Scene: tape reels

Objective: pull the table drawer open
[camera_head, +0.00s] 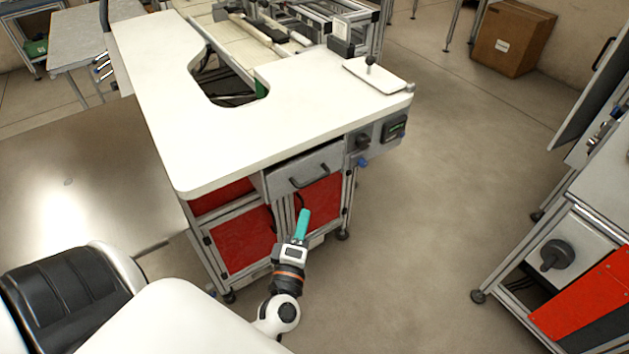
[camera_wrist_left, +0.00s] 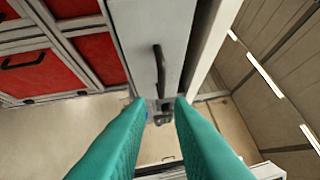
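The table drawer (camera_head: 330,161) has a grey front under the white tabletop and looks shut or nearly shut. Its dark bar handle (camera_head: 309,182) sits on the middle of the front. My left gripper (camera_head: 304,213) with teal fingers is below and in front of the handle. In the left wrist view, the two teal fingers of my left gripper (camera_wrist_left: 161,104) are apart with nothing between them. The handle (camera_wrist_left: 159,70) on the drawer front (camera_wrist_left: 143,30) lies ahead of the fingertips, apart from them. My right gripper is not in view.
The white tabletop (camera_head: 215,135) overhangs the drawer. Red panels (camera_head: 243,240) in a metal frame lie below it. A control box (camera_head: 394,127) with a blue knob is right of the drawer. Open floor (camera_head: 440,200) lies to the right, before another workstation (camera_head: 580,250).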

